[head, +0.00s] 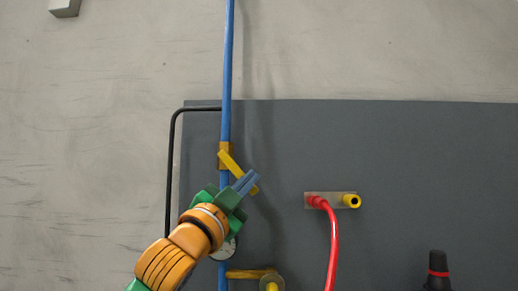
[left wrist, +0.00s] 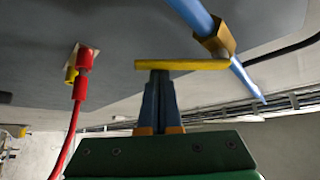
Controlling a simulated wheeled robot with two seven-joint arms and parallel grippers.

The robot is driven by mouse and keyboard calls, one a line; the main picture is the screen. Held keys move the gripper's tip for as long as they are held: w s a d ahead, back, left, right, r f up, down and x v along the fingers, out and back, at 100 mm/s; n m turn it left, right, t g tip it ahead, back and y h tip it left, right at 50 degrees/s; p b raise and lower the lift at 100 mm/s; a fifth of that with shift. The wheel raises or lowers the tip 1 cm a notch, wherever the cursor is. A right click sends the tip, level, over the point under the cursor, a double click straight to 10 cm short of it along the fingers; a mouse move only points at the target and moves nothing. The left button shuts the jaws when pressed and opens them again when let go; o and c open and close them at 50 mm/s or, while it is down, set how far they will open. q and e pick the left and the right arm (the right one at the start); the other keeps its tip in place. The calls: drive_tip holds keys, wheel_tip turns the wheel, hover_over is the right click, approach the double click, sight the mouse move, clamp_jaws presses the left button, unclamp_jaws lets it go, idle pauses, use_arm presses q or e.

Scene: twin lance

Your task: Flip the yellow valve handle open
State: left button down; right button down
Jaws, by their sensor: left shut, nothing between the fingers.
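The yellow valve handle (head: 229,162) runs diagonally down to the right from the brass valve body (head: 224,148) on the blue pipe (head: 227,70). My left gripper (head: 252,179) is shut and empty, and its fingers overlap the handle's outer half in the head view, hiding part of it. In the left wrist view the handle (left wrist: 200,64) sticks out to the left from the valve body (left wrist: 217,40). There the shut fingertips (left wrist: 160,74) are right at the handle, near its free end; I cannot tell whether they touch. My right gripper is not in view.
A red hose (head: 333,245) plugs into a small plate beside a yellow socket (head: 352,201). A gauge (head: 225,250) and another yellow fitting (head: 270,284) sit low near the pipe. A black knob-like thing with a red ring (head: 438,270) stands lower right. The grey panel (head: 420,150) is otherwise bare.

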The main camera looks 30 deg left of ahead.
use_arm(q)
drive_tip(key=a, duration=0.1)
drive_tip(key=s+a+f, duration=0.1)
drive_tip(key=a+f, duration=0.1)
drive_tip(key=shift+s+a+f, duration=0.15)
drive_tip(key=shift+s+a, duration=0.2)
drive_tip(key=shift+a, duration=0.15)
idle(0.8)
